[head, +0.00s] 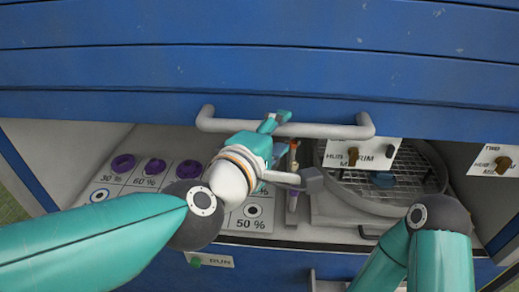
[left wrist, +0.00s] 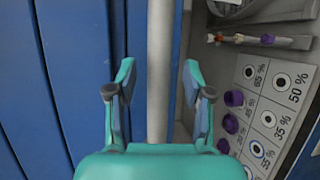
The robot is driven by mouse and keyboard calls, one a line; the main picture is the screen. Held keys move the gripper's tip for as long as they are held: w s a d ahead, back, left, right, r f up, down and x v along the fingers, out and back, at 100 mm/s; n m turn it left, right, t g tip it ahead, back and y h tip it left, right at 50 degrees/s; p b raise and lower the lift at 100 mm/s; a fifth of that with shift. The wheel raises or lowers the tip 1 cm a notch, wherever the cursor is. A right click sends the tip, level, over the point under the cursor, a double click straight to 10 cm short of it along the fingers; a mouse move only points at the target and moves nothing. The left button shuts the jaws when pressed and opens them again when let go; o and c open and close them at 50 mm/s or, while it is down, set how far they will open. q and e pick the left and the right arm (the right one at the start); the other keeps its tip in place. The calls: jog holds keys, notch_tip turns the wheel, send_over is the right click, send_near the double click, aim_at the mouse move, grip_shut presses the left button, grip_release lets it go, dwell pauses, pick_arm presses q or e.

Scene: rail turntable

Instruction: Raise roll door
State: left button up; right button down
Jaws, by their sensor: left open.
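The blue roll door (head: 200,60) covers the upper part of the head view, its lower edge above an open cabinet interior. A pale grey bar handle (head: 345,130) runs along its lower edge. My left gripper (head: 275,122) is at the middle of this handle. In the left wrist view, the left gripper (left wrist: 160,82) is open, with one finger on each side of the handle (left wrist: 158,40), and gaps show between the fingers and the bar. The door panels (left wrist: 70,80) fill the left of that view. My right arm shows at lower right in the head view, but its gripper is not visible.
Inside the cabinet, a labelled board (head: 135,178) holds several purple round pieces. A round tray with a mesh (head: 400,180) stands right of it, with "HUB" and "RIM" signs nearby. A small item with an orange part (head: 293,165) stands between. Cabinet walls bound both sides.

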pick_arm(q)
jog(key=v, duration=0.9)
